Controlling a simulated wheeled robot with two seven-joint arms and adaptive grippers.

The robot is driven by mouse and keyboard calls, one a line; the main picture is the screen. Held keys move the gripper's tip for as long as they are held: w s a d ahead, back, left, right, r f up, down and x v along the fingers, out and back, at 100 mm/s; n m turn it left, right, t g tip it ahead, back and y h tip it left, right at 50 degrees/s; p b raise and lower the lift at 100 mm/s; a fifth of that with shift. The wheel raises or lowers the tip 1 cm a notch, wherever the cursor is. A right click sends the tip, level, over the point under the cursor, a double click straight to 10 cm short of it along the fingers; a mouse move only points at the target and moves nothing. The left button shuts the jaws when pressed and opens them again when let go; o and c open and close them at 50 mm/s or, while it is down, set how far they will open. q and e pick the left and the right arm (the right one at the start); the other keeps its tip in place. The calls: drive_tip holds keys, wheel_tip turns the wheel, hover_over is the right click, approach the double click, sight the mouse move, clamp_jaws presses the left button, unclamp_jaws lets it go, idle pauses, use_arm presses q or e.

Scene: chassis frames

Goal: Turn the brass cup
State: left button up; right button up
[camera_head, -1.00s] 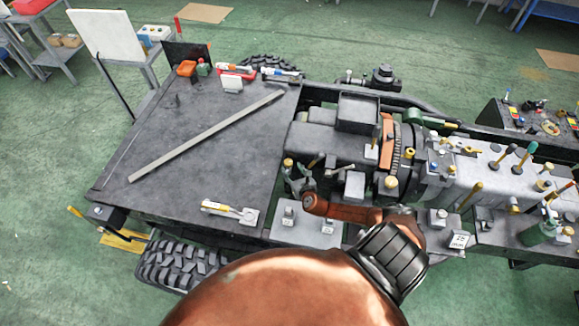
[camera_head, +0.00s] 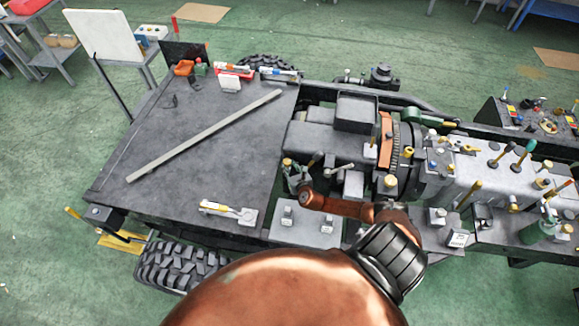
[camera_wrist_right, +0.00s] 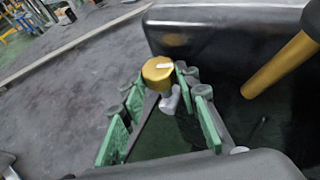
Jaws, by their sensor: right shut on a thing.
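The brass cup (camera_head: 287,162) is a small round gold-coloured cap at the left end of the grey machine block, beside the dark bench top. In the right wrist view the cup (camera_wrist_right: 158,72) shows a small pale mark on its top and a grey fitting below its right side. My right gripper (camera_head: 297,178) reaches it from the front in the head view. In the right wrist view its green-padded fingers (camera_wrist_right: 162,88) stand either side of the cup, shut on it. The exact contact faces are hidden. My left gripper is not in view.
A brass-coloured rod (camera_wrist_right: 278,68) stands close to the right of the fingers. The dark block (camera_wrist_right: 210,35) lies just behind the cup. A long grey bar (camera_head: 205,135) lies on the dark bench top (camera_head: 190,170), which has much free room.

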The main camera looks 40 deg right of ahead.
drive_tip(key=shift+c, duration=1.4)
drive_tip(key=shift+a, duration=0.1)
drive_tip(key=shift+w+a+m+g+h+p, duration=0.1)
drive_tip(key=shift+a+m+g+h+p, duration=0.15)
drive_tip(key=shift+m+g+h+p, duration=0.45)
drive_tip(key=shift+w+a+m+g+h+p, duration=0.15)
drive_tip(key=shift+m+h+p, duration=0.15)
drive_tip(key=shift+m+h, duration=0.2)
drive_tip(key=shift+a+m+g+h+p, duration=0.15)
drive_tip(key=shift+m+h+p, duration=0.1)
drive_tip(key=shift+m+h, duration=0.25)
drive_tip(key=shift+w+f+m+g+h, duration=0.1)
drive_tip(key=shift+w+m+g+h, duration=0.1)
drive_tip(key=shift+m+g+h, duration=0.6)
use_arm(q)
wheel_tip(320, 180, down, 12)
drive_tip(key=b, duration=1.4)
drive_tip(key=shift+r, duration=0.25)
use_arm(e)
drive_tip(key=shift+w+a+m+g+h, duration=0.1)
drive_tip(key=shift+w+m+g+h, duration=0.4)
drive_tip(key=shift+m+g, duration=1.3)
drive_tip(key=shift+w+a+m+g+h, duration=0.15)
drive_tip(key=shift+m+g+h, duration=0.6)
drive_tip(key=shift+m+g, duration=1)
drive_tip(key=shift+w+m+g+h, duration=0.4)
drive_tip(key=shift+m+g+h, duration=0.25)
drive_tip(key=shift+m+g, duration=1.1)
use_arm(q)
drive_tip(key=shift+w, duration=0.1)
